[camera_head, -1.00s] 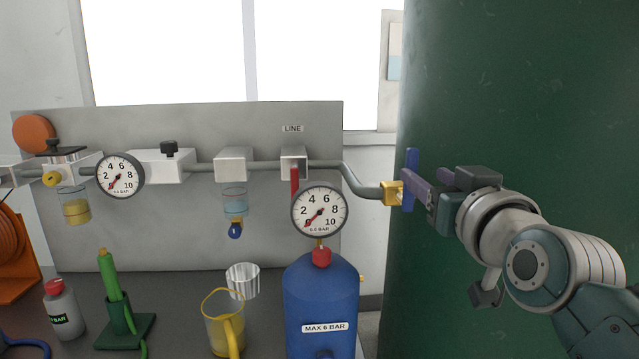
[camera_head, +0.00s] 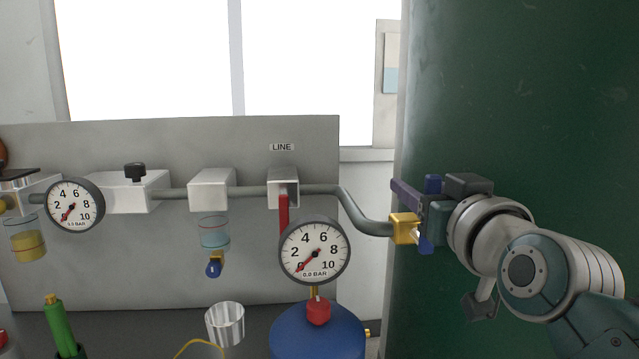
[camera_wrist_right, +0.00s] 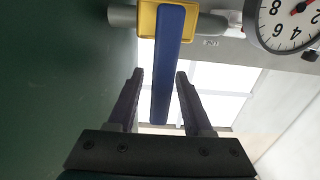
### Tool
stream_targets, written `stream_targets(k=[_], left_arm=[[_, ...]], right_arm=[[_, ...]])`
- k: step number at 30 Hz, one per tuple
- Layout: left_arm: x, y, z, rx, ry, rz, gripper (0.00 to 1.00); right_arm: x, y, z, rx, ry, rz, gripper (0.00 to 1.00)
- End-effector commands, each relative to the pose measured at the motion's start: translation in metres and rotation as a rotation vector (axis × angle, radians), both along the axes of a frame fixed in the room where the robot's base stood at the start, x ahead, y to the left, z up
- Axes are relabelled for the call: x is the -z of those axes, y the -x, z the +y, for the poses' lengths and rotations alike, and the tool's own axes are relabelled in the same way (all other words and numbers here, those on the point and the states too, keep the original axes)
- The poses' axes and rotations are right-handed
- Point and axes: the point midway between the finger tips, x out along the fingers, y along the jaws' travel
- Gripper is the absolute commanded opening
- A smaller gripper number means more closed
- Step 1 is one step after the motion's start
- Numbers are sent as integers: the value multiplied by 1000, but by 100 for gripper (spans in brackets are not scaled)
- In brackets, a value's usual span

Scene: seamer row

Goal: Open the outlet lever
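The outlet lever (camera_head: 426,245) is a blue bar on a yellow valve block (camera_head: 404,228) at the right end of the grey pipe. It stands upright, across the pipe's line. In the right wrist view the lever (camera_wrist_right: 168,60) hangs down between the two dark fingers of my right gripper (camera_wrist_right: 160,78). The fingers are open, with a gap on the left; the lever is close to the right finger, and I cannot tell if they touch. In the head view my right gripper (camera_head: 412,200) covers the lever's middle. My left gripper is not in view.
A blue tank (camera_head: 318,338) with a pressure gauge (camera_head: 314,251) stands left of the valve. A red lever (camera_head: 284,215) hangs below the LINE block (camera_head: 283,188). A dark green surface (camera_head: 560,90) fills the right side. A clear cup (camera_head: 225,324) stands lower left.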

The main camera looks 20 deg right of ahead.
Motion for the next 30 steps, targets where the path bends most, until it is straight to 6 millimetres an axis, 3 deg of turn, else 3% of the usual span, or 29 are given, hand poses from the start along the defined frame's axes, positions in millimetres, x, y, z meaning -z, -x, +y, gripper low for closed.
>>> stream_targets(k=[1, 13, 30], left_arm=[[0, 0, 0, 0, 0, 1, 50], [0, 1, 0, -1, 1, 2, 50], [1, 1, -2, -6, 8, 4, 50]], right_arm=[[0, 0, 0, 0, 0, 0, 44], [0, 0, 0, 0, 0, 0, 0], [0, 0, 0, 0, 0, 0, 0]])
